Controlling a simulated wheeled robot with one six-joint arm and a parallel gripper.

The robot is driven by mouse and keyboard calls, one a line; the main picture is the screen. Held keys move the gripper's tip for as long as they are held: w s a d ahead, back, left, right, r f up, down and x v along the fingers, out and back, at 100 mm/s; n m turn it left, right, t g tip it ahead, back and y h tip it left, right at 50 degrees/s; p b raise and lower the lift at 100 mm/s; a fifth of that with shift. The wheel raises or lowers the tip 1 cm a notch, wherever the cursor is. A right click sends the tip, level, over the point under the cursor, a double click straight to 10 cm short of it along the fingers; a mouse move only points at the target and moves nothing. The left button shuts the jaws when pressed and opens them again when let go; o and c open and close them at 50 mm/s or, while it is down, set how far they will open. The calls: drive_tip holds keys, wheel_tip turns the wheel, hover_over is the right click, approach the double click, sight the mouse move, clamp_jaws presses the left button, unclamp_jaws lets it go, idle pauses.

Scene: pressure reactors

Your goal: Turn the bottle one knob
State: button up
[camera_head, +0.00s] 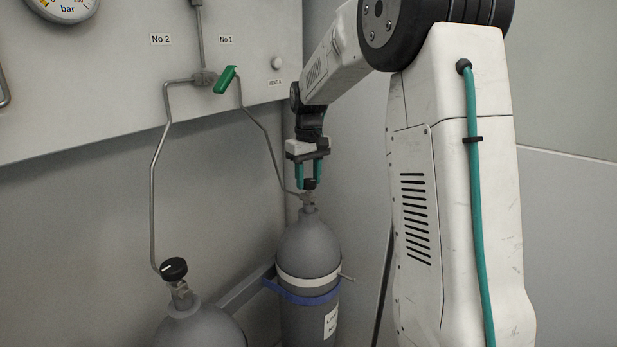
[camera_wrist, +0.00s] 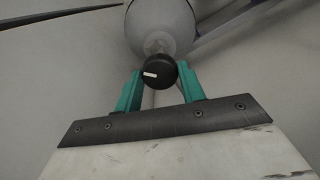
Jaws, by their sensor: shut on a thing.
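The bottle one knob (camera_head: 311,184) is a small black knob on top of the grey gas bottle (camera_head: 309,244) in the middle of the head view. My gripper (camera_head: 313,182) points down from above, with its two teal fingers shut on the knob, one on each side. In the wrist view the round black knob (camera_wrist: 157,71) with a white mark lies between the teal fingertips (camera_wrist: 158,74). The bottle's grey shoulder (camera_wrist: 160,25) shows beyond it. The fingers partly hide the knob's sides.
A second grey bottle (camera_head: 198,328) with a black knob (camera_head: 174,269) stands at the lower left. Thin metal pipes run up to a green-handled valve (camera_head: 225,79) on the wall panel. A blue strap (camera_head: 302,296) holds the gripped bottle. A wall stands close on the right.

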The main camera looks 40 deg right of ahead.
sight(309, 181)
drive_tip(key=n, duration=0.4)
drive_tip(key=shift+n, duration=2.6)
drive_tip(key=o, duration=1)
drive_tip(key=shift+c, duration=0.2)
wheel_tip(309, 181, up, 8)
drive_tip(key=shift+f, duration=0.1)
